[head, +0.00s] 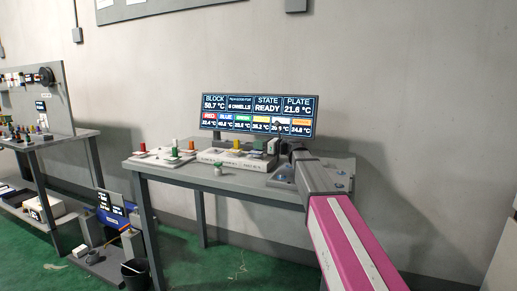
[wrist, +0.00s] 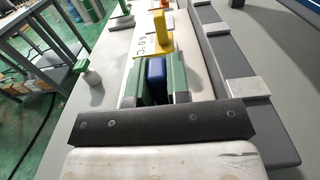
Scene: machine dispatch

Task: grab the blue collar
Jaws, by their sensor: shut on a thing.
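The blue collar (wrist: 155,70) stands upright between the two green fingers of my gripper (wrist: 154,82) in the wrist view. The fingers press on it from both sides, and only its top and near face show. It sits in line with a yellow collar (wrist: 162,36) on the white labelled block (wrist: 128,50). I cannot tell whether its lower end still touches the block. In the head view my gripper (head: 287,149) is at the right end of the white block (head: 222,157), and I cannot make out the blue collar there.
The bench (head: 240,178) carries a display (head: 259,117) at the back. A white board (head: 160,157) with red, green and orange pieces stands at left. A small green-topped piece (head: 218,168) stands near the front edge. A grey fixture (wrist: 235,85) lies right of my gripper.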

